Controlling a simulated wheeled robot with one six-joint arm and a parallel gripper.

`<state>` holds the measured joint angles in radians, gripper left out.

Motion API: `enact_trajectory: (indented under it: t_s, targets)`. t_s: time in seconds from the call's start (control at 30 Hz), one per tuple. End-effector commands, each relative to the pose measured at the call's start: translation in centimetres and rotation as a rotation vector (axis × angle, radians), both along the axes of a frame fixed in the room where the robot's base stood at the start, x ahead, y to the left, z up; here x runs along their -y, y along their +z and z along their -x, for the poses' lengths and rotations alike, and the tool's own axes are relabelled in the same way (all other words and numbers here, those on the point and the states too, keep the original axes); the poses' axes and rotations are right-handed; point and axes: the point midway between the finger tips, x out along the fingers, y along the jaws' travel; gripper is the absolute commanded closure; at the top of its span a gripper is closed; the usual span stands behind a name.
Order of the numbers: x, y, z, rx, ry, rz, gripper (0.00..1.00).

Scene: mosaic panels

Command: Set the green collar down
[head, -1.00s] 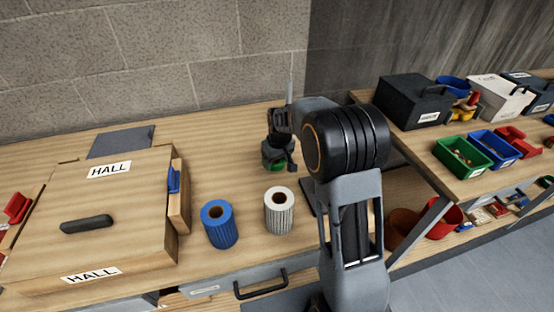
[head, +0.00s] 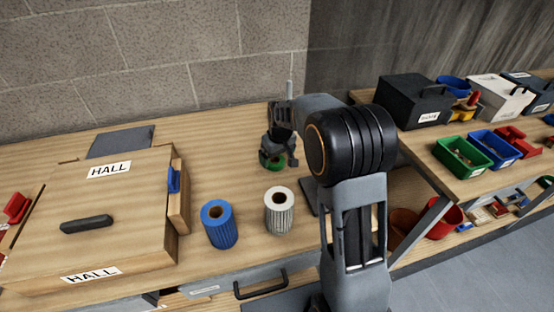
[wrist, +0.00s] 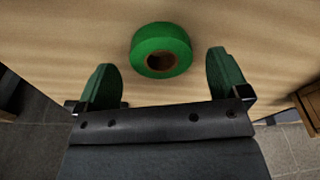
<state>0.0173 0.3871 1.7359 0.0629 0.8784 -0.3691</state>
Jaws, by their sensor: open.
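The green collar (wrist: 160,45) stands on the wooden bench with its round hole facing up. In the wrist view it lies just beyond and between the two fingers, apart from both. In the head view the collar (head: 272,160) is partly hidden beneath my gripper (head: 281,148). My gripper also shows in the wrist view (wrist: 166,84), its fingers spread wide with nothing between them. A blue collar (head: 220,224) and a white ribbed collar (head: 278,210) stand upright nearer the bench's front edge.
A wooden box (head: 95,215) labelled HALL stands at the left. Green (head: 462,156) and blue (head: 493,150) bins and a black case (head: 412,102) are on the bench at the right.

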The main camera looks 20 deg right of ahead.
Motion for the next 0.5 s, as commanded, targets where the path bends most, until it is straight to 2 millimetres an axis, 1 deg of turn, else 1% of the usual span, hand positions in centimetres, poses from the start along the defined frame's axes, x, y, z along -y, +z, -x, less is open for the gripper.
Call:
enact_trajectory:
  t_s: [0.03,0.1,0.3,0.5]
  targets:
    - [0.1,1.1,0.1,0.004,0.0,0.001,0.06]
    - [0.1,2.5,0.3,0.004,0.0,0.001,0.06]
    - [0.3,6.2,0.8,0.003,0.0,0.0,0.06]
    - [0.4,8.7,1.2,0.002,-0.001,0.0,0.06]
